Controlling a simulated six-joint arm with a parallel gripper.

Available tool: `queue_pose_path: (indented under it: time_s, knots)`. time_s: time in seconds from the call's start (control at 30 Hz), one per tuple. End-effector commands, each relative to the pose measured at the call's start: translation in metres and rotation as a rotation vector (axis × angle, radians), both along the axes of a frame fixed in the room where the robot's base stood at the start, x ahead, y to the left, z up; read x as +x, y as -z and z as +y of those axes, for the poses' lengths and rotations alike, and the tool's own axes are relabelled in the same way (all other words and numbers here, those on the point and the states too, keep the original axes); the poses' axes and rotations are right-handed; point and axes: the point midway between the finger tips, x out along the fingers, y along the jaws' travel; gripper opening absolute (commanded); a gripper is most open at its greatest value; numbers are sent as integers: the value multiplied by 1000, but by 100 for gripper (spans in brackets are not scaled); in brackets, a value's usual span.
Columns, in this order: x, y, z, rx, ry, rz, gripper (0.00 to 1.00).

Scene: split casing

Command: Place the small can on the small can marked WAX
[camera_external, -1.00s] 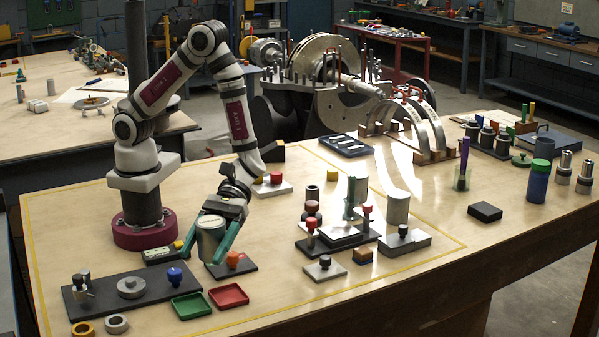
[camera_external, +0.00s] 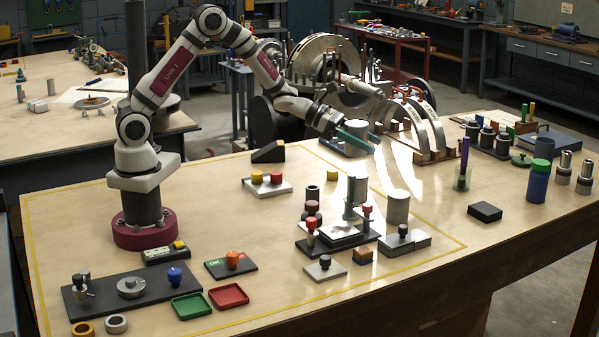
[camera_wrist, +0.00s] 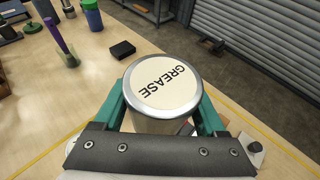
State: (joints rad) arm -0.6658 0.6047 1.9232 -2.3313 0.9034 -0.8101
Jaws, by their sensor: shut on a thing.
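A grey can (camera_wrist: 165,82) with a cream lid lettered GREASE is held between the two teal fingers of my gripper (camera_wrist: 162,100). In the external view the held can (camera_external: 356,151) is high above the table, with my gripper (camera_external: 366,138) around it. No WAX lettering is readable on either. The held can hides what is directly below it in the wrist view.
Knobbed fixtures (camera_external: 340,238) crowd the table below and left of the held can. A black block (camera_external: 485,211) lies at the right, with a blue bottle (camera_external: 538,182) behind it. Red and green trays (camera_external: 228,295) are at the front left. Curved metal arches (camera_external: 430,130) stand behind.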

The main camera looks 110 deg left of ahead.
Motion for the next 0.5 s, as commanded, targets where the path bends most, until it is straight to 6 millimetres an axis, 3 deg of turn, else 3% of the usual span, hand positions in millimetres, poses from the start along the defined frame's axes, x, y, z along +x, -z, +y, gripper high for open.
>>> queue_pose_path:
  time_s: [0.13, 0.4, 0.5]
  knots:
    - [-5, 1, 28, 0, -54, 0, 1]
    - [-12, 49, 107, 0, -55, 1, 1]
    - [-13, 61, 126, 0, -53, 0, 1]
